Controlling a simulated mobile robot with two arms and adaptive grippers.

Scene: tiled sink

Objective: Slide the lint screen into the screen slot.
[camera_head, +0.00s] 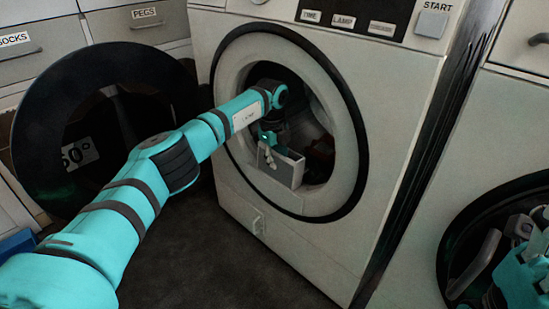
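My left arm reaches from the left into the round opening of the white dryer (400,110). My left gripper (270,139) is just inside the opening, mostly dark and partly hidden by its own wrist. A grey, flat-sided panel, which looks like the lint screen (286,174), stands slightly tilted directly below the gripper at the lower rim. Pale lumps, perhaps lint, show on it. The gripper's teal fingertip meets or overlaps its top edge; the grip is too small to make out. The screen slot is not clearly visible. My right gripper (510,262) is at the lower right edge, partly cut off.
The dryer's round door (28,130) hangs open at left. A panel with labels and a START button (431,24) is above the opening. Drawers labelled SOCKS and PEGS stand behind. A second machine is at right. The dark floor in front is clear.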

